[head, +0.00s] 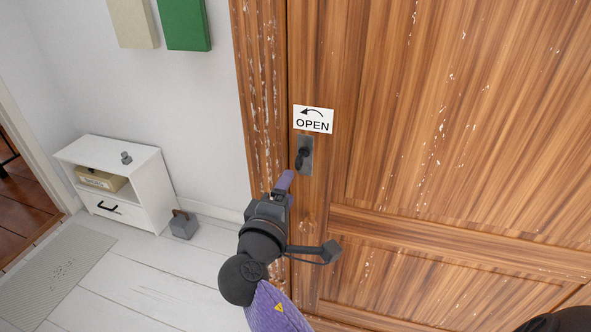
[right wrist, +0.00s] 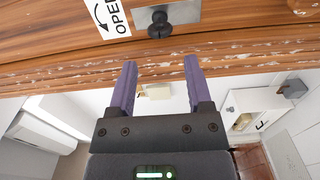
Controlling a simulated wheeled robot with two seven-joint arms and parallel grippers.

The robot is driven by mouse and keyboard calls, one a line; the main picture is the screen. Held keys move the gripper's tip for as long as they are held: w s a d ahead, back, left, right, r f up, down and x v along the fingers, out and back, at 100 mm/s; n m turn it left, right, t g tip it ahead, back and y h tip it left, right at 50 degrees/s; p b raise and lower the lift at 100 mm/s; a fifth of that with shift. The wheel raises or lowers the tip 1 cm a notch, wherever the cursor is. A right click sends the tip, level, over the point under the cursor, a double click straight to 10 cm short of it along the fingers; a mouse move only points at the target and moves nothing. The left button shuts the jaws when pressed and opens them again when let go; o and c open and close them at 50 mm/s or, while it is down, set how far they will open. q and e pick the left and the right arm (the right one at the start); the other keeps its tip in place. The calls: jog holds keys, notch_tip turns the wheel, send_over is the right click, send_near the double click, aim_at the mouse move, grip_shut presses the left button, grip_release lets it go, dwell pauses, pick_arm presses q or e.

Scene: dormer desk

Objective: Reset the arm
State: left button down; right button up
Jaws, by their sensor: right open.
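My right gripper (head: 283,184) is in front of the wooden door (head: 470,110), just below and left of the dark door knob (head: 301,158) in the head view. In the right wrist view the two purple fingers of my right gripper (right wrist: 160,66) are spread apart with nothing between them. The knob (right wrist: 159,26) shows beyond the fingertips, on its metal plate (right wrist: 186,12), apart from the fingers. The door looks closed against its frame (head: 262,90). My left gripper does not show.
An OPEN sign (head: 313,119) with a left-pointing arrow is above the knob. A white cabinet (head: 150,190) holding a box (head: 101,178) stands by the left wall, with a grey block (head: 183,226) on the floor beside it. A mat (head: 55,280) lies nearby. The white floor between is clear.

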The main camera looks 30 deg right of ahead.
jog(key=shift+s+a, duration=0.35)
jog(key=s+a+f+n+g+y, duration=0.1)
jog(key=s+a+f+y, duration=0.15)
jog(key=f, duration=0.75)
jog(key=s+a+f+n+g+y, duration=0.1)
jog(key=s+f+g+y, duration=0.2)
jog(key=f, duration=0.7)
jog(key=s+a+f+n+y, duration=0.15)
jog(key=f+y, duration=0.25)
jog(key=f, duration=0.6)
jog(key=s+f+m+g+y, duration=0.1)
jog(key=s+f, duration=0.4)
jog(key=s, duration=0.5)
jog(key=s+d+f+m+g+y, duration=0.1)
jog(key=s+f+m+g, duration=0.2)
jog(key=s, duration=0.8)
jog(key=s+d+f+m+g+y, duration=0.1)
jog(key=s+f+m, duration=0.4)
jog(key=s, duration=0.6)
notch_tip(320, 180, down, 2)
jog(key=shift+s+d+f+g+y, duration=0.15)
jog(key=shift+g+y, duration=0.4)
jog(key=shift+g, duration=0.55)
